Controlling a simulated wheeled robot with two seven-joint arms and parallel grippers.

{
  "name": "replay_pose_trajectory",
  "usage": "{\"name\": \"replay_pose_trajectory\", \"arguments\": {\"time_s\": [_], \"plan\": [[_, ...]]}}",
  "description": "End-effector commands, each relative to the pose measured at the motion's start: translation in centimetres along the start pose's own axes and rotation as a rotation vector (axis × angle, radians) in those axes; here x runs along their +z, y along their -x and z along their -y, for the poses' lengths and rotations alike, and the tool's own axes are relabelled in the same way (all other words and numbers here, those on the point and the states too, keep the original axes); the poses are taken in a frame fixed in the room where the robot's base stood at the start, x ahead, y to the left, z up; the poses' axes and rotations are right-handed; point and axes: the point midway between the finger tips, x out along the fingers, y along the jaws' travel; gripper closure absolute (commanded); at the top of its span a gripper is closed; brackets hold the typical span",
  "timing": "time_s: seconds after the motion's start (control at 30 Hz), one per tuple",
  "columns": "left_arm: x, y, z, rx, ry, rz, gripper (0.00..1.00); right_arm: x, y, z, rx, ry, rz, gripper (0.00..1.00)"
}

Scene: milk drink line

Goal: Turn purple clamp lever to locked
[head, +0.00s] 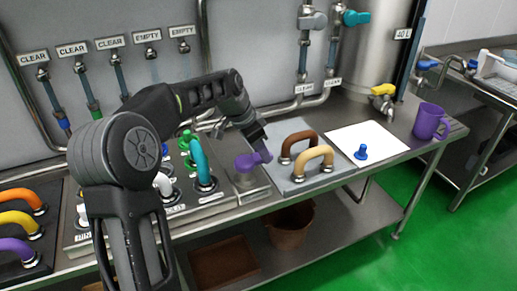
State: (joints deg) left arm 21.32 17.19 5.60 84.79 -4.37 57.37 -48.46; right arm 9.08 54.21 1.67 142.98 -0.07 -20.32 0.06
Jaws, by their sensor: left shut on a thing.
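The purple clamp lever (248,162) sits on a small metal block on the bench, in the middle of the head view. Its purple arm points to the right and slightly up. My left gripper (261,148) comes down from above and is shut on the lever's right end. The fingertips are partly hidden by the gripper body and are small in the picture. My right gripper is not in view.
A grey plate with brown (299,137) and tan (315,157) handles stands right of the lever. A teal handle (201,163) is close on the left. A blue knobbed piece (361,152) stands on a white sheet (390,141); a purple mug (429,121) is farther right.

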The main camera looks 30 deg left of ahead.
Motion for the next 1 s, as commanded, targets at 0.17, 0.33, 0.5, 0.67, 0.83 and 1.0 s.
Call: {"name": "replay_pose_trajectory", "arguments": {"time_s": [0.17, 0.33, 0.5, 0.67, 0.83, 1.0], "plan": [[0.05, 0.04, -0.27, 0.024, -0.060, 0.001, 1.00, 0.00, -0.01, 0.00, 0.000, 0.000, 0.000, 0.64], [0.06, 0.04, -0.39, 0.032, -0.083, 0.001, 1.00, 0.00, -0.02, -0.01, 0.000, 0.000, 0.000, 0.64], [0.05, 0.03, -0.44, 0.034, -0.089, 0.001, 1.00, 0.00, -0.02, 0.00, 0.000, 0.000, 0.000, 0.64], [0.05, 0.02, -0.47, 0.035, -0.089, 0.002, 1.00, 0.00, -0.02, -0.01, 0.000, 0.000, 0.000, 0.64], [0.05, 0.01, -0.47, 0.035, -0.088, 0.002, 0.53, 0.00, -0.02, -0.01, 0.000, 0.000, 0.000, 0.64], [0.06, 0.01, -0.46, 0.034, -0.086, 0.002, 0.44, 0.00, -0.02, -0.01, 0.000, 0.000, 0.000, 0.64]]}}
